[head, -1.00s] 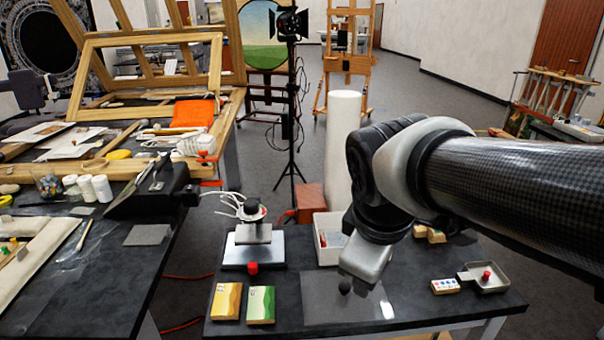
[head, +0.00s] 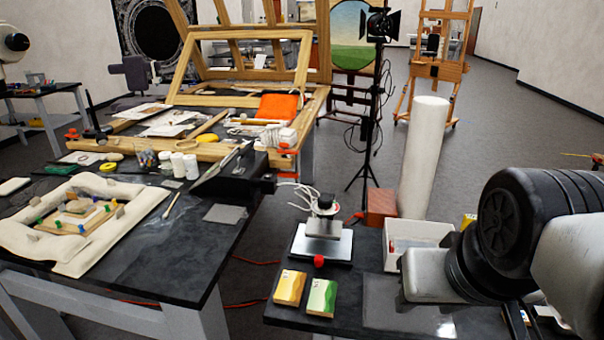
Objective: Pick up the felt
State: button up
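A flat grey square (head: 226,213) lies near the right edge of the left black table (head: 150,262); it looks like felt, but I cannot be sure. A folded orange cloth (head: 278,107) lies farther back on the wooden frame work; its material is also unclear. My gripper (head: 428,276) is at the right, above the right black table (head: 345,318), well apart from both. Its pale housing shows side-on, and its fingers cannot be made out. I see nothing held in it.
A dark angled case (head: 228,175) stands just behind the grey square. White jars (head: 178,165) and a padded cushion with fragments (head: 85,215) share that table. The right table holds a small press (head: 322,240), yellow (head: 289,287) and green (head: 322,297) blocks and a white bin (head: 415,238).

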aim_at(228, 214)
jog(key=u, duration=1.05)
jog(key=i+j+z, duration=0.1)
jog(key=z, duration=0.35)
jog(key=i+j+z, duration=0.1)
jog(key=j+z, duration=0.35)
jog(key=i+j+z, duration=0.15)
jog(key=j, duration=0.35)
jog(key=j+z, duration=0.2)
jog(key=j, duration=0.95)
